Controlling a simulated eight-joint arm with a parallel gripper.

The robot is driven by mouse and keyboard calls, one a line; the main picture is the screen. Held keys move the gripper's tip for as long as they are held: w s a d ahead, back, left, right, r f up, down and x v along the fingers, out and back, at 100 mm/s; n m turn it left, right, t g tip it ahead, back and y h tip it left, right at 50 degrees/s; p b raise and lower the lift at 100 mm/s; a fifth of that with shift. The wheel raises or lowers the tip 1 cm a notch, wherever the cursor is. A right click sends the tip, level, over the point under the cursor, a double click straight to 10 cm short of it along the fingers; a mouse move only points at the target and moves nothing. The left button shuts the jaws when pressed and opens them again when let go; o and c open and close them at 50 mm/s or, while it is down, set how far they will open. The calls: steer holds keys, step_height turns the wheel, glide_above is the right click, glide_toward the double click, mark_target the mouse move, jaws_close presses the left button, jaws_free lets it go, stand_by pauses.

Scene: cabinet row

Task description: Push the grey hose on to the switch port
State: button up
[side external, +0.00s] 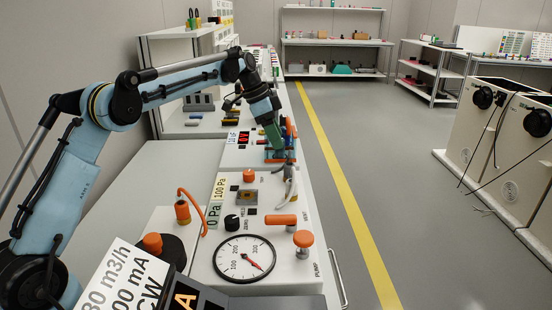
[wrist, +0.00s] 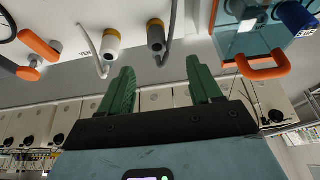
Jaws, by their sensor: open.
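In the side view, my gripper (side external: 275,142) points down over the bench by the blue and orange parts. The hoses (side external: 290,178) are small just in front of it. I cannot pick out the switch port with certainty.
A blue clear-topped box (wrist: 245,30) with an orange handle (wrist: 264,66) is close to the right finger. An orange lever (wrist: 40,46) is at the left.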

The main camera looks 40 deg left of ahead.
mark_target(289, 164)
steer(key=shift+x, duration=3.45)
steer(key=shift+d+x, duration=0.2)
steer(key=shift+x, duration=2.4)
steer(key=shift+s, duration=0.15)
steer(key=c, duration=1)
